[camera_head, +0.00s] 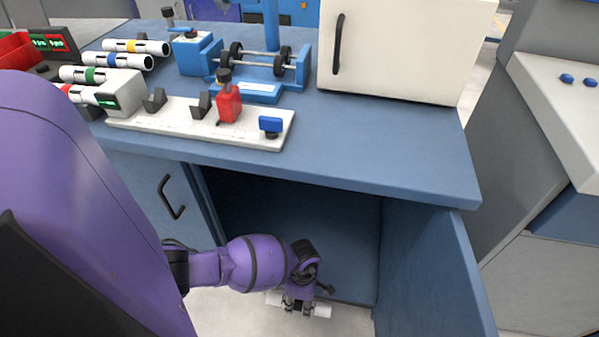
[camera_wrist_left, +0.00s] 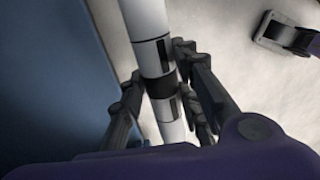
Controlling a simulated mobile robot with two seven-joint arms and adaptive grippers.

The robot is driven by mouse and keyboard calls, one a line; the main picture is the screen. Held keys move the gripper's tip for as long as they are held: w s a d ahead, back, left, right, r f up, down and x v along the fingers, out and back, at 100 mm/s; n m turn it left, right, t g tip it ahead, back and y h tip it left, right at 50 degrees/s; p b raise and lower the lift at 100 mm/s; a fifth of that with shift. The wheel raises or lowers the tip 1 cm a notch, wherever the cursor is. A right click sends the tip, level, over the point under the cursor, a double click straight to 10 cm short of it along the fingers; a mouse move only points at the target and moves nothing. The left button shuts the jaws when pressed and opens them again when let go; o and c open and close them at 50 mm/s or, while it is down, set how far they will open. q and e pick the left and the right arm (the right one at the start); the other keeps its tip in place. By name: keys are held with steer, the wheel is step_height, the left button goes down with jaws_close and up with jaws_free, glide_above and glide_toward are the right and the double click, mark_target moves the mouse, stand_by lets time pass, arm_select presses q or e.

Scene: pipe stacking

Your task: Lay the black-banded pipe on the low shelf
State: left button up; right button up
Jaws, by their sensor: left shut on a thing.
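The black-banded pipe is white with a black band at its middle; it shows in the left wrist view (camera_wrist_left: 150,52) and, partly hidden, in the head view (camera_head: 321,310). My left gripper (camera_head: 299,306) is shut on it around the band, as the left wrist view (camera_wrist_left: 160,90) shows. The pipe is held low, in front of the open cabinet under the bench. The low shelf (camera_head: 345,262) is the dark blue cabinet floor just behind the pipe. Much of it is hidden by my left arm. My right gripper is not in view.
The open cabinet door (camera_head: 430,275) stands to the right of the gripper. The blue benchtop (camera_head: 390,150) overhangs the opening.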

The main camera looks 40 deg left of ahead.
arm_select(q)
steer(key=w+a+f+b, duration=0.2)
steer(key=w+b, duration=0.1)
steer(key=b, duration=0.1)
steer(key=w+a+f+b, duration=0.2)
steer(key=w+f+b, duration=0.1)
steer(key=w+b, duration=0.1)
steer(key=w+a+f+b, duration=0.3)
steer(key=w+b, duration=0.1)
steer(key=shift+w+a+f, duration=0.1)
steer(key=shift+w+f, duration=0.05)
steer(key=shift+w, duration=0.05)
steer(key=shift+w+a+f+b, duration=0.3)
steer(key=shift+w+f+b, duration=0.3)
steer(key=shift+f+b, duration=0.4)
steer(key=shift+w+a+f+b, duration=0.15)
steer(key=shift+w+f+b, duration=0.1)
steer(key=shift+b, duration=0.25)
steer(key=shift+w, duration=0.15)
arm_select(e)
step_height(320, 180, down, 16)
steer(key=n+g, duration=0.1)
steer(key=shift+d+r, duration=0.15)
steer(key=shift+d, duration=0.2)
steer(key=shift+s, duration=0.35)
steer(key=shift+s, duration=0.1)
